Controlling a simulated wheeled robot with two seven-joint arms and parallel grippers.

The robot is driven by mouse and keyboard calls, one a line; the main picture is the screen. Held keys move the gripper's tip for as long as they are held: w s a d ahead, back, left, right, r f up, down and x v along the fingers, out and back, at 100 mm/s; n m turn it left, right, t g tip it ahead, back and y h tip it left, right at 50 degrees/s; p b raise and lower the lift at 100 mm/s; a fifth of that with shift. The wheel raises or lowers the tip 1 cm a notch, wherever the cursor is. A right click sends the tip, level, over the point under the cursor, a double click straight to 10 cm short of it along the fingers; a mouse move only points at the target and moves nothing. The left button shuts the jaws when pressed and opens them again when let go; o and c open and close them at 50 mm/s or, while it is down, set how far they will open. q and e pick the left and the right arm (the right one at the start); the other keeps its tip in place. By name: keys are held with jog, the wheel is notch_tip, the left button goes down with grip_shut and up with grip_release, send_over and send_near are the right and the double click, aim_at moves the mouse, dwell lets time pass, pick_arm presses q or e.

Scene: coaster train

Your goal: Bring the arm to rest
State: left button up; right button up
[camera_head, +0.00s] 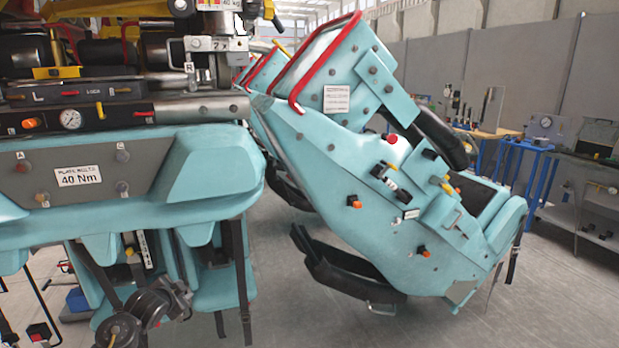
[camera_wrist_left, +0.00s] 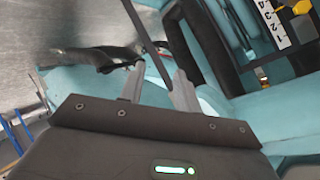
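My left gripper (camera_wrist_left: 158,82) shows in the left wrist view. Its two grey fingers stand apart with a gap between them, and I see nothing gripped. A dark strap (camera_wrist_left: 147,35) crosses the view by the fingertips; I cannot tell whether it lies between them or behind them. Teal seat parts (camera_wrist_left: 270,110) are close on the right side of that view. In the head view I cannot make out either gripper; grey rounded joints at the lower left may be part of my arm. My right gripper is not visible.
In the head view a teal coaster car (camera_head: 345,190) with red bars stands tilted in the middle. A teal car front with a "40 Nm" plate (camera_head: 78,177) is close at the left. Workbenches (camera_head: 500,130) stand at the back right. Grey floor is clear at the lower right.

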pick_arm(q)
notch_tip(320, 180, up, 11)
jog(key=w+a+n+t, duration=0.3)
jog(key=n+t, duration=0.2)
jog(key=t, duration=0.2)
jog(key=s+d+f+n+g, duration=0.15)
jog(key=s+f, duration=0.35)
jog(key=f, duration=0.6)
jog(key=s+d+f+g, duration=0.1)
jog(key=s+f+g, duration=0.3)
jog(key=f, duration=0.8)
jog(key=s+d+f+g, duration=0.1)
jog(key=s+f, duration=0.4)
jog(key=f, duration=0.6)
jog(key=s+d+f+g, duration=0.3)
jog(key=s+f+g, duration=0.2)
jog(key=s+f, duration=1.35)
jog(key=s+d+f+g, duration=0.2)
jog(key=s+f, duration=0.2)
jog(key=s, duration=0.8)
jog(key=s+d+f+g, duration=0.2)
jog(key=s+f, duration=0.1)
jog(key=s, duration=1)
jog(key=s+d+f+g, duration=0.2)
jog(key=s+f, duration=0.2)
jog(key=s, duration=0.9)
jog(key=shift+s+d+f, duration=0.15)
jog(key=shift+d+f, duration=0.05)
jog(key=shift+f, duration=0.15)
jog(key=shift+n, duration=0.25)
